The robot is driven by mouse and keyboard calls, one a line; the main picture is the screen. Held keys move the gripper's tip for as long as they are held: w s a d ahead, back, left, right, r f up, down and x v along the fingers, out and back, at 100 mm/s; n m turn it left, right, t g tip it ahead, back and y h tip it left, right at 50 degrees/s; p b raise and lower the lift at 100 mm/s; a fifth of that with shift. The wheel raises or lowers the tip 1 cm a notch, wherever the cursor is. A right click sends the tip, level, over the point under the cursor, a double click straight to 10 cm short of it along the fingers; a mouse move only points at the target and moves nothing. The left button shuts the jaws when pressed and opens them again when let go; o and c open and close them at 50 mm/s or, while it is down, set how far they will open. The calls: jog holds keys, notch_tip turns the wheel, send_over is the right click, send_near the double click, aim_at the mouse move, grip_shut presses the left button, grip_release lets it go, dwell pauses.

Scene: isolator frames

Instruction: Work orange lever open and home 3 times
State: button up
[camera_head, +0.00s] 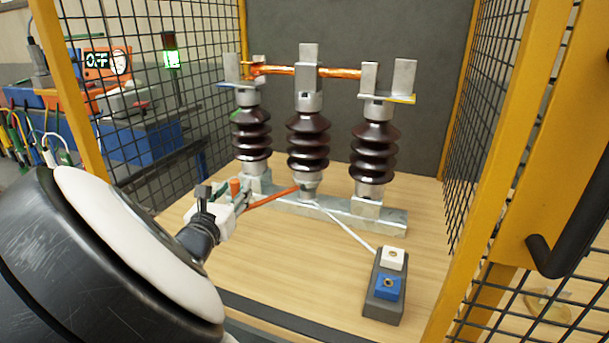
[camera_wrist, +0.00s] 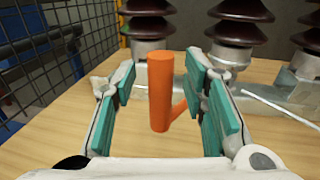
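The orange lever runs as a thin orange arm (camera_head: 270,198) from the base of the middle insulator toward the left. It ends in an upright orange grip, seen in the wrist view (camera_wrist: 160,92). My gripper (camera_head: 232,197) is at that end of the lever. In the wrist view my gripper (camera_wrist: 168,105) is open, with its teal pads on both sides of the orange grip and a visible gap on each side. The isolator frame has a grey metal base (camera_head: 330,207), three dark ribbed insulators (camera_head: 308,140) and a copper bar (camera_head: 305,71) across the top between the metal posts.
Mesh walls (camera_head: 150,80) and yellow posts (camera_head: 500,180) enclose the table.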

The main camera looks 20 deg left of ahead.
jog(key=shift+w+a, duration=0.1)
jog(key=shift+w, duration=0.65)
jog(key=shift+c, duration=0.6)
grip_shut()
